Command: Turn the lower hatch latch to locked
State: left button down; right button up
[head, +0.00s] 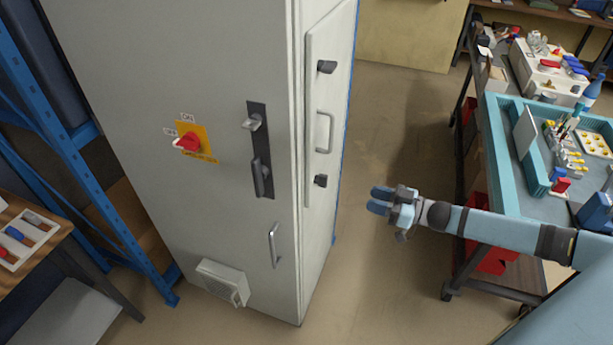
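The lower hatch latch (320,181) is a small dark knob low on the narrow hatch panel (315,100), on the right-hand side of the grey cabinet (190,70). A similar upper latch (326,67) sits near the top of the panel, with a metal pull handle (324,132) between them. My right gripper (379,200) is in the air to the right of the lower latch, apart from it, blue fingertips pointing left towards the cabinet. Nothing shows between the fingers; they look close together, and I cannot tell whether they are shut. My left gripper is not in view.
The cabinet front carries a red rotary switch (188,142) on a yellow plate, a black handle strip (258,140), a metal handle (273,245) and a vent box (222,282). A blue-topped cart (487,120) with parts stands right. Floor between cart and cabinet is clear.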

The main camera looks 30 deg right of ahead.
jog(key=x, duration=0.4)
jog(key=p+x, duration=0.1)
jog(key=x, duration=0.4)
jog(key=r+p+x, duration=0.1)
jog(key=x, duration=0.3)
jog(key=shift+w+r, duration=0.1)
jog(key=shift+w, duration=0.4)
grip_shut()
